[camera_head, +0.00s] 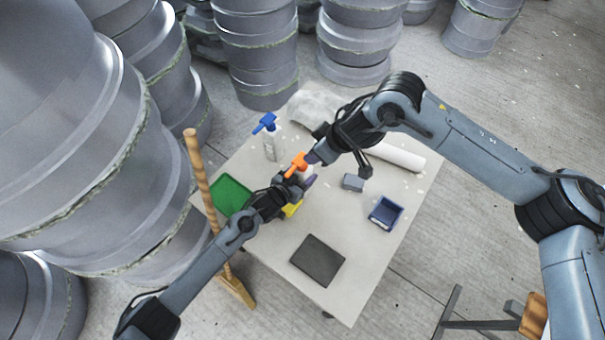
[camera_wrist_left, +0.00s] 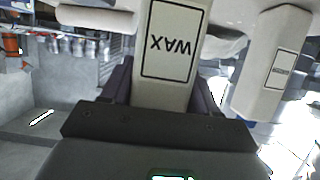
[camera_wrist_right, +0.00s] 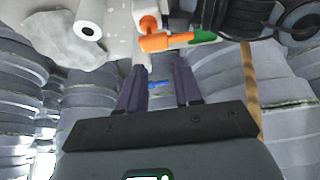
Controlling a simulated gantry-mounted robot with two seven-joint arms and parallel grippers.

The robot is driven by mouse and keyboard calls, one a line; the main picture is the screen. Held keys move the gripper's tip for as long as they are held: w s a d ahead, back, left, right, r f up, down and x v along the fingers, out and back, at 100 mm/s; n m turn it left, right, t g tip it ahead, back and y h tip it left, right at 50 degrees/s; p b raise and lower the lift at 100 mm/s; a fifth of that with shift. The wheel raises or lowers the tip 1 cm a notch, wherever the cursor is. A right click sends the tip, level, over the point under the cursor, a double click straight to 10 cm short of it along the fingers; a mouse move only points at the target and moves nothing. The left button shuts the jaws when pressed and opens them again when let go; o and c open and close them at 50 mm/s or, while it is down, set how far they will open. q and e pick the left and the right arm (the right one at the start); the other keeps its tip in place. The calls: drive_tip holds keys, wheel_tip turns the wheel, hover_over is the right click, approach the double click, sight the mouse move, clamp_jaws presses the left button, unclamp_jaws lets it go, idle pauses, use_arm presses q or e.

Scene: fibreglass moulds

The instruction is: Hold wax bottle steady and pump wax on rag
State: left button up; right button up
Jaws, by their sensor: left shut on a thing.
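The wax bottle (camera_wrist_left: 170,45) is white with a label reading WAX, upside down in the left wrist view. My left gripper (camera_head: 302,182) is shut around its body, one finger on each side. The bottle's orange pump head (camera_head: 297,164) sticks up above the left gripper; it also shows in the right wrist view (camera_wrist_right: 165,41). My right gripper (camera_head: 314,156) is open and empty, close beside the pump head. In its wrist view (camera_wrist_right: 160,84) there is a clear gap between the fingers. I cannot pick out the rag for certain.
A blue-topped spray bottle (camera_head: 269,145), white crumpled material (camera_head: 313,106) and a white roll (camera_head: 398,156) lie toward the table's back. A green tray (camera_head: 229,196), yellow item (camera_head: 292,209), grey block (camera_head: 353,182), blue bin (camera_head: 385,213) and dark pad (camera_head: 317,261) are nearer.

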drive_tip(key=shift+c, duration=1.1)
drive_tip(key=shift+w+d, duration=0.2)
drive_tip(key=shift+w, duration=0.1)
drive_tip(key=shift+c, duration=1.1)
drive_tip(key=w, duration=0.1)
drive_tip(key=w+d+t, duration=0.1)
drive_tip(key=w+r+t+h, duration=0.1)
drive_tip(key=shift+d+n, duration=0.15)
drive_tip(key=shift+n, duration=0.25)
clamp_jaws()
drive_tip(key=w+d+r+m+t+h, duration=0.1)
drive_tip(key=w+r+m+t+h, duration=0.2)
drive_tip(key=w+r, duration=0.45)
drive_tip(key=w+d+r+m+t+h, duration=0.2)
drive_tip(key=w+r+m+t+h, duration=0.15)
drive_tip(key=r, duration=0.75)
drive_tip(key=shift+s+a+f+m+g+y, duration=0.45)
drive_tip(key=shift+s+a+f+m+g, duration=0.85)
drive_tip(key=shift+f, duration=2.8)
drive_tip(key=shift+s+a+f+m+g+y, duration=0.65)
drive_tip(key=shift+s+a+f+g, duration=1.1)
drive_tip(key=shift+f, duration=2.4)
drive_tip(key=shift+s+a+f+m+g+y, duration=0.25)
drive_tip(key=shift+s+a+f+m+g, duration=1.25)
drive_tip(key=shift+f, duration=2.6)
drive_tip(key=shift+s+d+f+n+g, duration=0.25)
drive_tip(key=shift+s+d+n+g, duration=0.05)
drive_tip(key=shift+s+d, duration=0.1)
